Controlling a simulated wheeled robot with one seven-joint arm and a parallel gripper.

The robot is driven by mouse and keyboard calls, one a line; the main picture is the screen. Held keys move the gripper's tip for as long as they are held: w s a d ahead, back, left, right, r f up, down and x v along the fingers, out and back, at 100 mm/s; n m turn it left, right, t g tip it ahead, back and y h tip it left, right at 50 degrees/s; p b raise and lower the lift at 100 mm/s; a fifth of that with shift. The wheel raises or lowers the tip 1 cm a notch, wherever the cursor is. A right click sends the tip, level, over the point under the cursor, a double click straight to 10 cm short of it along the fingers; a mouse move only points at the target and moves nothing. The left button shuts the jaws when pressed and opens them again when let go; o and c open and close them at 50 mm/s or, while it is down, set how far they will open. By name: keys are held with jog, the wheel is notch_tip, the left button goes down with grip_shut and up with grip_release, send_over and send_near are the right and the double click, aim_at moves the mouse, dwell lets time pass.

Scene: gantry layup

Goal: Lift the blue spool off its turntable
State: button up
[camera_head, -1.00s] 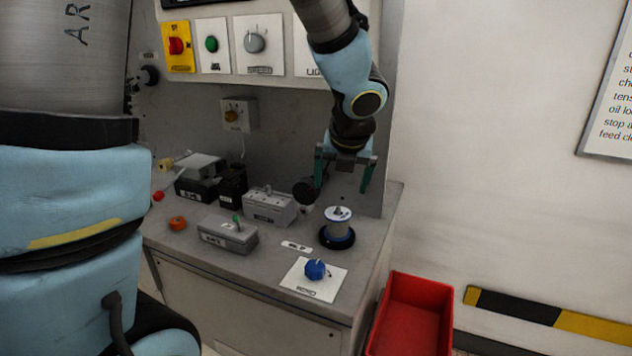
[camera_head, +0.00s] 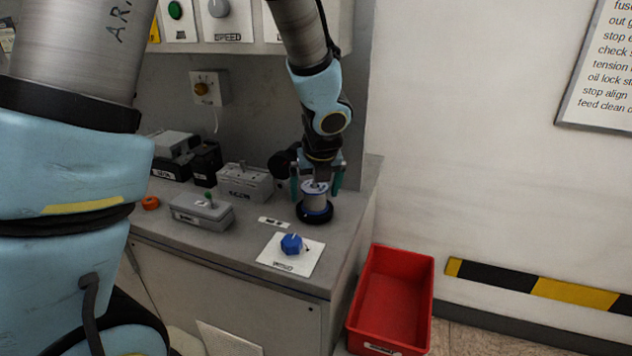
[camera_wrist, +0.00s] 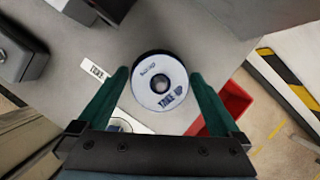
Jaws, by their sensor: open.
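The spool (camera_head: 315,202) stands upright on its round black turntable (camera_head: 301,213) near the right end of the bench. It has a white top flange, a grey wound body and blue near its base. In the wrist view its white labelled top (camera_wrist: 147,96) is seen from above, with a dark centre hole. My gripper (camera_head: 316,186) points down at the spool. Its green fingers are apart, one on each side of the top flange, and it also shows in the wrist view (camera_wrist: 158,77). I cannot tell whether the fingers touch the spool.
A blue knob (camera_head: 291,244) on a white plate (camera_head: 272,258) stands in front of the spool. Grey boxes (camera_head: 202,212) lie to the left. A red bin (camera_head: 390,310) stands on the floor at right. The bench wall rises behind.

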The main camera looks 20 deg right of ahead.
jog(key=shift+w+f, duration=0.1)
jog(key=shift+f, duration=0.25)
jog(key=shift+c, duration=0.2)
jog(key=c, duration=1.5)
jog(key=shift+r, duration=0.1)
jog(key=shift+r+p, duration=4.25)
jog(key=shift+r, duration=0.1)
jog(key=shift+r+p, duration=1.65)
jog(key=shift+r, duration=0.05)
